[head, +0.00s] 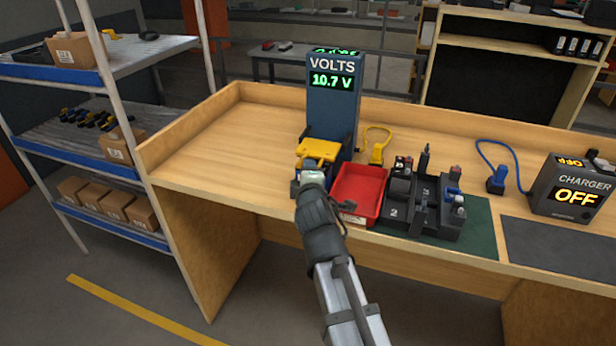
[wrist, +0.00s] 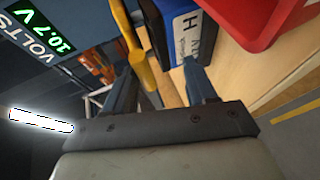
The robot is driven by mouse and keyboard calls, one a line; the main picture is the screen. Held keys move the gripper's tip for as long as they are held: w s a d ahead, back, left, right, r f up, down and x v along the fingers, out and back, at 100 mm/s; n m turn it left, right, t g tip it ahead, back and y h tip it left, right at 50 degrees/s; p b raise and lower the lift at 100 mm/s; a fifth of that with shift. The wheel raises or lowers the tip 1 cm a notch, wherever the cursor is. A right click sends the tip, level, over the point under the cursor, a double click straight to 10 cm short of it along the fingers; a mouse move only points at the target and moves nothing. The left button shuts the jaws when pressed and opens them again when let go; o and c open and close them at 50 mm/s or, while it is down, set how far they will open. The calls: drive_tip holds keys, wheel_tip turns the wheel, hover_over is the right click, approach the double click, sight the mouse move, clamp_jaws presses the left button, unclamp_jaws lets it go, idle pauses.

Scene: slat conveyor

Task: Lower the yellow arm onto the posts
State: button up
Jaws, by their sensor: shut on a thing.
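The yellow arm (head: 317,150) is on the front of the blue volts tester (head: 346,118), low over its cradle, and looks tilted slightly down toward me. My gripper (head: 316,168) is at its front end. In the wrist view the yellow arm (wrist: 140,66) runs down between the fingers of my gripper (wrist: 160,72), which is shut on it. A blue battery (wrist: 183,28) with a white label marked H sits in the cradle beside the arm. The tester's display reads 10.7 V. The posts are hidden, so I cannot tell whether the arm touches them.
A red tray (head: 345,215) stands right of the tester, with a yellow looped tag (head: 377,152) behind. A black rack (head: 425,222) on a green mat holds several items. The charger (head: 570,190) reads OFF. The bench (head: 215,165) is clear on the left.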

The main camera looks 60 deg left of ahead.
drive_tip(key=shift+d+f, duration=0.1)
drive_tip(key=shift+f, duration=0.05)
drive_tip(key=v, duration=1.2)
idle(0.3)
